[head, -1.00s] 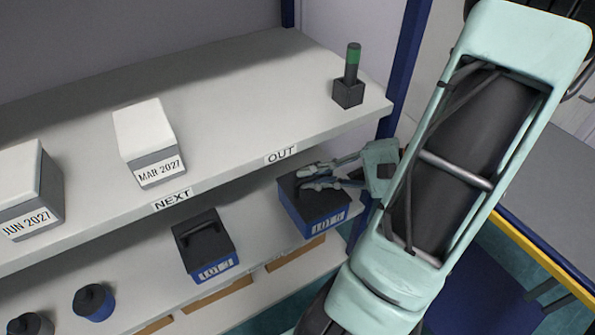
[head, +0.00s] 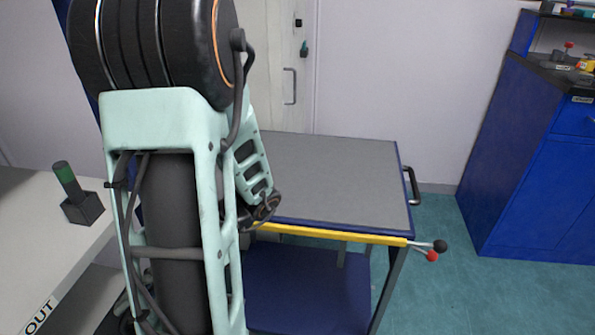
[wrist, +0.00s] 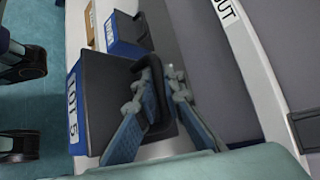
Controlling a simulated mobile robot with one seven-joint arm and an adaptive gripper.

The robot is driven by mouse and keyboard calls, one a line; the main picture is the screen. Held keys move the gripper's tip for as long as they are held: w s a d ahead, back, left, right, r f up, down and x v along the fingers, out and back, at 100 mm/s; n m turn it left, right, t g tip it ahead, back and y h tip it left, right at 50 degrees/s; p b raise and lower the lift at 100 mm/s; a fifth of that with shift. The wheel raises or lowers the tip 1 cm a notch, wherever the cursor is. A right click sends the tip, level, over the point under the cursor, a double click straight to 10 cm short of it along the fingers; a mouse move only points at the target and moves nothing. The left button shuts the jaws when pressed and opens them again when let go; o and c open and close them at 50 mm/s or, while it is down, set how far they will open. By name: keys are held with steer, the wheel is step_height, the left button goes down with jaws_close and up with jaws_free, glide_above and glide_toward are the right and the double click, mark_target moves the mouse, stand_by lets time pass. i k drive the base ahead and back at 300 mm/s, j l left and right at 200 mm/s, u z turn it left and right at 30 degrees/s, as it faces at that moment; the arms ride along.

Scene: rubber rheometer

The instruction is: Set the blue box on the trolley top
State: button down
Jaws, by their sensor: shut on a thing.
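The blue box (wrist: 75,110) has a dark top and a label reading LOT 5, and shows in the wrist view. My gripper (wrist: 158,88) is shut on the box's dark handle, with a finger on each side of it. The box is at the lower shelf; I cannot tell whether it rests there or hangs just above. The box and gripper are hidden in the head view. The trolley top (head: 335,185) is a bare grey surface with a yellow front edge, standing right of my arm in the head view.
A second blue box (wrist: 122,38) stands beside the held one. The upper shelf (head: 30,230), with its OUT label (head: 40,316), carries a green-topped dark piece (head: 75,193). Red and black knobs (head: 433,251) stick out at the trolley's right corner. A blue cabinet (head: 535,150) stands farther right.

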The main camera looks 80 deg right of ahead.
mark_target(333, 171)
steer(key=k+l, duration=0.1)
steer(key=k, duration=0.4)
steer(key=z, duration=1.9)
